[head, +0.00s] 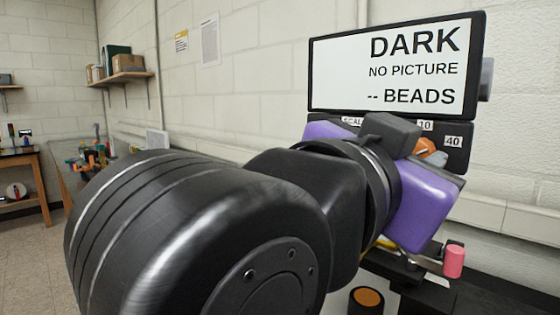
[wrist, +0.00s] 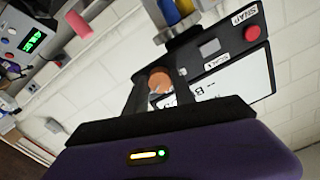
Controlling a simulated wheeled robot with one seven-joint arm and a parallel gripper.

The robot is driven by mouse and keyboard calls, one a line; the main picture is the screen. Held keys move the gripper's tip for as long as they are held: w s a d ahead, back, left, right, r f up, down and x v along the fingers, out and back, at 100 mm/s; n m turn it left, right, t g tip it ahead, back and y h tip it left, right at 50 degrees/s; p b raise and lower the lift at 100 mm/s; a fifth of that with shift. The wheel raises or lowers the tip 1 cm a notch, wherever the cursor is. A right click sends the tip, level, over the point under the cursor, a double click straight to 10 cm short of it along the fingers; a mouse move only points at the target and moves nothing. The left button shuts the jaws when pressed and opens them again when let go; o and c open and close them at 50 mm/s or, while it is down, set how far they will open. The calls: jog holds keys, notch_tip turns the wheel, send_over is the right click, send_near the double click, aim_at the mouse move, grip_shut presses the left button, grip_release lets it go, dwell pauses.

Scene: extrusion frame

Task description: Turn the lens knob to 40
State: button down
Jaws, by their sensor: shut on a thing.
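The orange lens knob (head: 425,147) is on the dark panel below the screen, beside the labels 10 and 40 (head: 453,141). Most of it is hidden behind my arm in the head view. My gripper, with its purple body, has its dark fingers on either side of the knob in the wrist view (wrist: 160,90), and it is shut on it. The knob's orange end (wrist: 160,81) shows between the fingertips. The knob's pointer is not clear, so its setting cannot be read. The screen (head: 390,68) reads DARK, NO PICTURE, -- BEADS.
A red button (wrist: 252,33) labelled SNAP and a grey square (wrist: 210,47) labelled SCALE are on the panel near my fingers. A pink handle (head: 453,261) stands at the lower right. An orange-topped black cylinder (head: 367,298) is below my arm.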

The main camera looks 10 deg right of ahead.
dwell(0.4)
jog(key=c, duration=1.1)
grip_release()
jog(key=shift+o, duration=0.2)
jog(key=v, duration=0.8)
jog(key=shift+b, duration=0.4)
